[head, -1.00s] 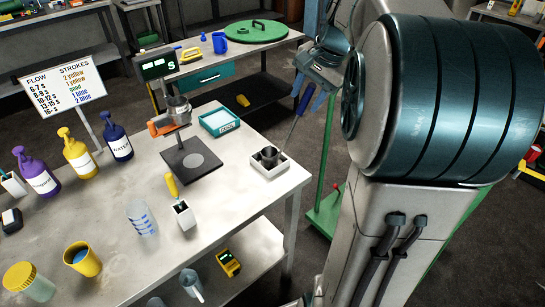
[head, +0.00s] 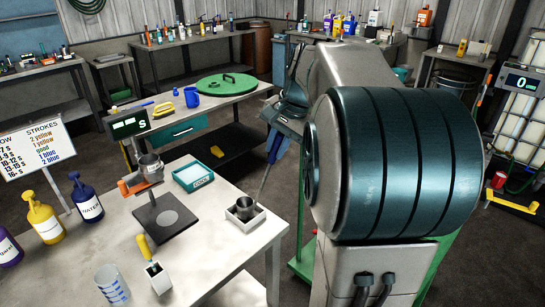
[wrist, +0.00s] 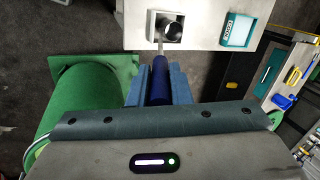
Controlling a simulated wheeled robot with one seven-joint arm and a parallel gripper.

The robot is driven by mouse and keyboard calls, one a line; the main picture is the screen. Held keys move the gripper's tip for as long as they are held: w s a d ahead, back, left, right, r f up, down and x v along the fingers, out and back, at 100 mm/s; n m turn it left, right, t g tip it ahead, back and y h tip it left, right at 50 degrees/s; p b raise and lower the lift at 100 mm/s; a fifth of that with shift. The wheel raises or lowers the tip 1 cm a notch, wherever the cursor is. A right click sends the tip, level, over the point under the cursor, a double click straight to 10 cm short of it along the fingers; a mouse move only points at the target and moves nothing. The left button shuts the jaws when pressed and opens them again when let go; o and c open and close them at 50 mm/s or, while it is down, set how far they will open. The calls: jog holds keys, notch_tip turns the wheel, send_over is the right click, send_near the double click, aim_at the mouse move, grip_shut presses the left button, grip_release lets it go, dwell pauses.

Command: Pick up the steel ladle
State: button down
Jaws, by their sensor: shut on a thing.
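The steel ladle (head: 244,206) has its cup in a small white square holder (head: 254,221) at the near right corner of the steel table. Its thin shaft slants up and right to a dark blue grip. In the wrist view the blue grip (wrist: 160,80) lies between the two blue fingers of my gripper (wrist: 159,72), which is shut on it. The ladle's cup (wrist: 168,30) shows beyond the fingertips, over the holder. In the head view my gripper (head: 276,148) is around the upper handle, partly hidden by my arm.
A teal-rimmed white tray (head: 194,176) and a black plate stand (head: 164,215) with an orange-handled cup are left of the holder. Pump bottles (head: 86,200) and a sign (head: 36,149) stand farther left. A green disc lid (head: 228,85) lies on a back table.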

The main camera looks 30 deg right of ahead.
jog(key=shift+r, duration=1.45)
jog(key=shift+d+r, duration=0.1)
jog(key=shift+r, duration=0.1)
jog(key=s+d+r, duration=0.4)
jog(key=d+r, duration=0.3)
jog(key=d, duration=0.3)
jog(key=shift+s+d, duration=0.15)
jog(key=shift+d, duration=0.2)
jog(key=shift+f, duration=0.15)
